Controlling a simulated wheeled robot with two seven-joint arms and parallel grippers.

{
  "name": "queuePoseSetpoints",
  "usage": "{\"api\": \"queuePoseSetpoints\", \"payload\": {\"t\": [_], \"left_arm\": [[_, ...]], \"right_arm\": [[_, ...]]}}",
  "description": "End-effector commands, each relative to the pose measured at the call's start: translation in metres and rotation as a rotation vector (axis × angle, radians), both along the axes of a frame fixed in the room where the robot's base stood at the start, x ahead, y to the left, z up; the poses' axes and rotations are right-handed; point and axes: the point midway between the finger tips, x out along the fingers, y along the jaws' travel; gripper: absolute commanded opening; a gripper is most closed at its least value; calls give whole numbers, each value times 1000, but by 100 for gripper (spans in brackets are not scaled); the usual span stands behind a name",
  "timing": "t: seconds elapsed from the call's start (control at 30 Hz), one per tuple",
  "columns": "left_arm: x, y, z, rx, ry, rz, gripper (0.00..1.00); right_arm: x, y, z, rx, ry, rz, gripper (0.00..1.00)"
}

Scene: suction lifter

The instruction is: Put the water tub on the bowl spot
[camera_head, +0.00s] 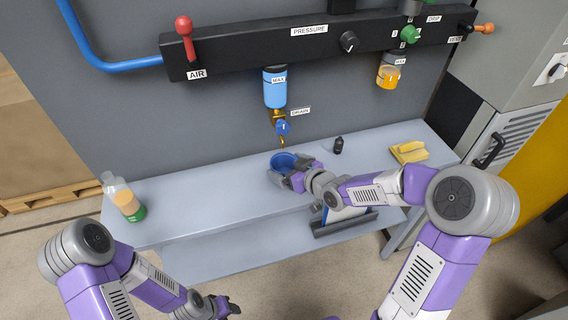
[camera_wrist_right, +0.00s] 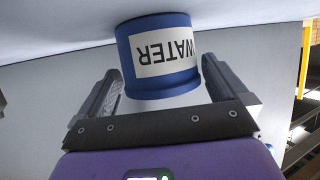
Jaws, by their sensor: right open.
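The water tub (camera_head: 283,160) is blue and stands on the grey bench below the drain tap. In the right wrist view the tub (camera_wrist_right: 158,58) shows a white "WATER" label, upside down in the picture. My right gripper (camera_head: 288,172) is at the tub, with its fingers (camera_wrist_right: 165,95) open on either side of it; I cannot tell whether they touch it. My left gripper (camera_head: 226,307) is low in the head view, away from the bench, and its jaws are too small to read. I cannot make out a marked bowl spot.
The bench (camera_head: 215,190) also holds a bottle (camera_head: 125,198) at left, a small black item (camera_head: 338,145) and a yellow cloth (camera_head: 409,152) at right. A blue filter bowl (camera_head: 275,88) and drain tap (camera_head: 282,127) hang above the tub. The bench between bottle and tub is clear.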

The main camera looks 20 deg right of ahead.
Motion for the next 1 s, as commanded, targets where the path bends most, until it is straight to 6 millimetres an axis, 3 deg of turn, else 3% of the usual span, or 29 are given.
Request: {"api": "queuePoseSetpoints", "payload": {"t": [0.2, 0.43, 0.6, 1.0], "left_arm": [[0, 0, 21, 0, 0, 0, 43], [0, 0, 36, 0, 0, 0, 43], [0, 0, 39, 0, 0, 0, 43], [0, 0, 38, 0, 0, 0, 43]], "right_arm": [[-42, -20, 24, -2, 0, -4, 100], [-75, -34, 37, -2, -1, -1, 100], [-85, -38, 40, 0, 0, 1, 100], [-85, -38, 39, 1, -1, 1, 100]]}}
